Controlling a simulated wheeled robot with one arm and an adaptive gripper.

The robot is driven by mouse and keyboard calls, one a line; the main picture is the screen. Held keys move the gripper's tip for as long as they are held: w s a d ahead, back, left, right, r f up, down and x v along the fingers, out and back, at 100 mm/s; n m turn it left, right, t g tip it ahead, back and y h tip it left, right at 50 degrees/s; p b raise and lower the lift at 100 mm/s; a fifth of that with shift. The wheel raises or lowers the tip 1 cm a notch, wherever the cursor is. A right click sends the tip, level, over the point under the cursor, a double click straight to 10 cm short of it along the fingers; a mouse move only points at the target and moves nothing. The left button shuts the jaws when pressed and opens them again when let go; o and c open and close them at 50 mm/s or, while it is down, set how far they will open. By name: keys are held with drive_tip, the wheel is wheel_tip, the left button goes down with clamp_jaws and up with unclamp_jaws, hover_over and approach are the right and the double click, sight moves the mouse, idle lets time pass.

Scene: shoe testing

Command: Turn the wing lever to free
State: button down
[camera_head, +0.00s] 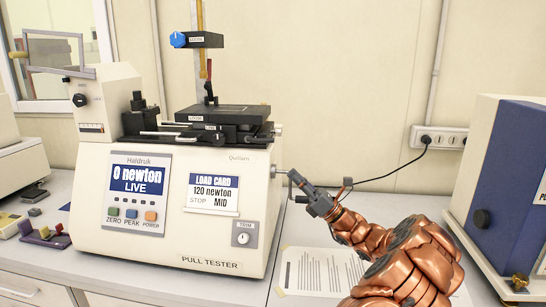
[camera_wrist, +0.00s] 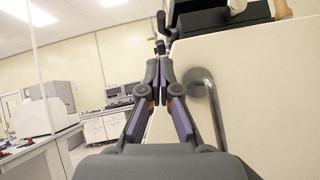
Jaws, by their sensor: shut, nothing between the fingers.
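The pull tester (camera_head: 180,200) is a cream machine on the bench, with a screen reading 0 newton LIVE and a load card reading 120 newton, STOP MID. A thin grey metal rod (camera_head: 281,172) sticks out of its right side. In the wrist view a bent grey metal handle (camera_wrist: 208,88) stands on the cream side panel, right of my fingers. My gripper (camera_head: 297,180) is shut and empty beside the panel; its fingers (camera_wrist: 158,72) meet in the wrist view, apart from the handle. A small dark part (camera_wrist: 160,46) shows past the fingertips. I cannot tell which part is the wing lever.
A dark stage (camera_head: 225,114) sits on top of the tester, with a blue knob (camera_head: 178,40) on a post above. A printed sheet (camera_head: 320,271) lies under my arm. A wall socket (camera_head: 440,138) with a black cable is behind. A blue-fronted box (camera_head: 510,190) stands at the right.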

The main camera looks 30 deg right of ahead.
drive_tip(key=p, duration=0.3)
approach(260, 140)
drive_tip(key=x, duration=0.5)
drive_tip(key=shift+w+a+f, duration=0.1)
drive_tip(key=shift+w+f, duration=0.05)
drive_tip(key=shift+w, duration=0.3)
